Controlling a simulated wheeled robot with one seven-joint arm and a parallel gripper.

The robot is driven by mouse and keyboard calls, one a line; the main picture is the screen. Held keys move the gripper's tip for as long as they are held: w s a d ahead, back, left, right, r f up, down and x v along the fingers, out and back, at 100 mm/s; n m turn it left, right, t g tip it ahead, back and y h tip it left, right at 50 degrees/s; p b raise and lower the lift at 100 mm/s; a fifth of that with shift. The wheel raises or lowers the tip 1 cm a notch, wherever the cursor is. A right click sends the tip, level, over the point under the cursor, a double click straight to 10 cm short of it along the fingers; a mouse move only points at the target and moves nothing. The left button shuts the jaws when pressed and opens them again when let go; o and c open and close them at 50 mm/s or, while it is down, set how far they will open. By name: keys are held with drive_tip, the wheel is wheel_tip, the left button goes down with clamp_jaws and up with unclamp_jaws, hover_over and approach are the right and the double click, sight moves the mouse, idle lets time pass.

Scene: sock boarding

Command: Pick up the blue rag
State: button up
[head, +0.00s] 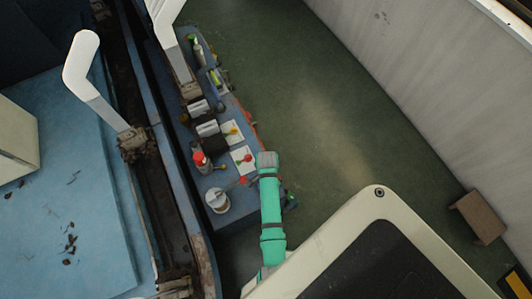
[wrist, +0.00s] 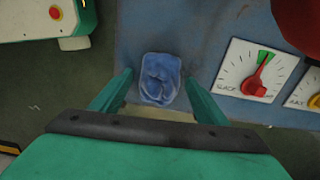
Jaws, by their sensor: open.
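The blue rag (wrist: 160,79) is a small crumpled cloth lying on the blue-grey worn surface (wrist: 205,45) in the wrist view. My gripper (wrist: 160,75) has two green fingers, spread apart, one to the left and one to the right of the rag in the picture. The fingers are empty, and I cannot tell how far above the rag they are. In the head view my green arm (head: 270,215) reaches over the near end of the narrow blue bench (head: 240,190). I cannot make out the rag there.
A white dial plate (wrist: 250,70) with a red pointer is right of the rag, beside a large red object (wrist: 300,22). In the head view a white round container (head: 217,201) and a red-topped item (head: 199,159) stand on the bench. Green floor (head: 300,110) lies open to the right.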

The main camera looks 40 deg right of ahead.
drive_tip(key=shift+w, duration=0.1)
drive_tip(key=c, duration=1.1)
